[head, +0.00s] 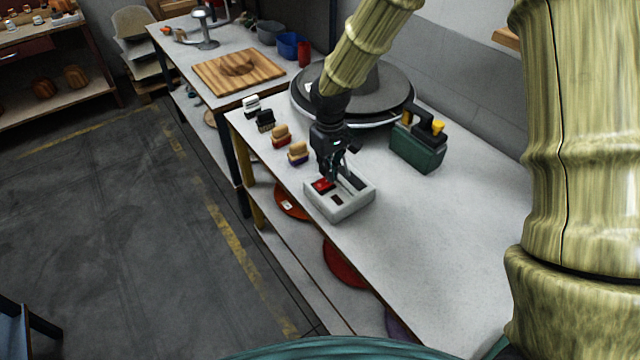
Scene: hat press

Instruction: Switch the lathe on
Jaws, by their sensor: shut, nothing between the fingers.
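A light grey control box (345,208) sits on the near grey-topped bench. A red switch (322,185) is in its top at the left, with a smaller dark part beside it. My gripper (333,179) is shut and empty, pointing down over the box, its tips close to the red switch. I cannot tell whether the tips touch it. The gripper hides part of the box top. A large round grey machine with a disc (392,88), perhaps the lathe, stands behind the gripper, partly hidden by my arm.
A dark green case (416,152) with yellow and black parts stands right of the box. Several small brushes (281,136) line the bench's left edge. A second bench behind holds a wooden board (215,77). The bench top (440,240) right of the box is clear.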

